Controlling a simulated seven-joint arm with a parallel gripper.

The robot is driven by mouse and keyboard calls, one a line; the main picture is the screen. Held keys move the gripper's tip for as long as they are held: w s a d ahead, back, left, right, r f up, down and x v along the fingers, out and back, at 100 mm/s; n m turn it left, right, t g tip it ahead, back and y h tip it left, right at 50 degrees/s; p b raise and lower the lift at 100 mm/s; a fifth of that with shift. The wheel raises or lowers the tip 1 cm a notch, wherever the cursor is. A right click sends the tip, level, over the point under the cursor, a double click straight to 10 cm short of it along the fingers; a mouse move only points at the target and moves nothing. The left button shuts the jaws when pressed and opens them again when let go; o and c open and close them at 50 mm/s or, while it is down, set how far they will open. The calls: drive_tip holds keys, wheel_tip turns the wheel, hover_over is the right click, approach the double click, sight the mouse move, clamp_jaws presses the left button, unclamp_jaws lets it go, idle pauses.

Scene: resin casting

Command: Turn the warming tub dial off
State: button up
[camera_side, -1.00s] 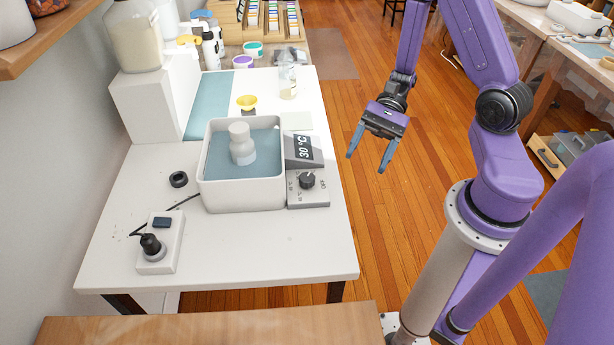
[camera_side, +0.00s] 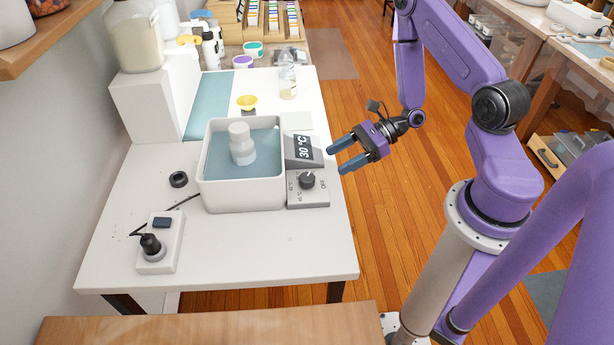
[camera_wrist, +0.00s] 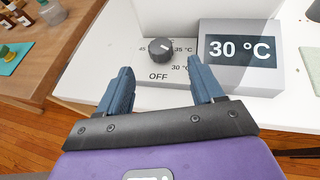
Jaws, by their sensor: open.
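The warming tub (camera_side: 243,190) is a white box of water on the white table, with a white bottle (camera_side: 240,145) standing in it. Its dial (camera_side: 307,180) is a dark knob on a grey panel at the tub's right side, marked OFF and with temperatures. The display (camera_side: 304,147) reads 30 °C. In the wrist view the dial (camera_wrist: 160,49) lies beyond and between my fingertips, and its pointer seems to face the upper left, away from OFF. My gripper (camera_side: 335,158) is open and empty, just right of the panel, apart from the dial.
A power strip (camera_side: 160,243) with a black plug and a cable lies at the front left of the table. A black ring (camera_side: 179,179) lies left of the tub. A yellow cup (camera_side: 247,102) and a clear bottle (camera_side: 288,80) stand behind it.

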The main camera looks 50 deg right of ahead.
sight(308, 177)
drive_tip(key=x, duration=1)
drive_tip(key=shift+a+f, duration=0.1)
drive_tip(key=shift+a, duration=0.05)
drive_tip(key=c, duration=1)
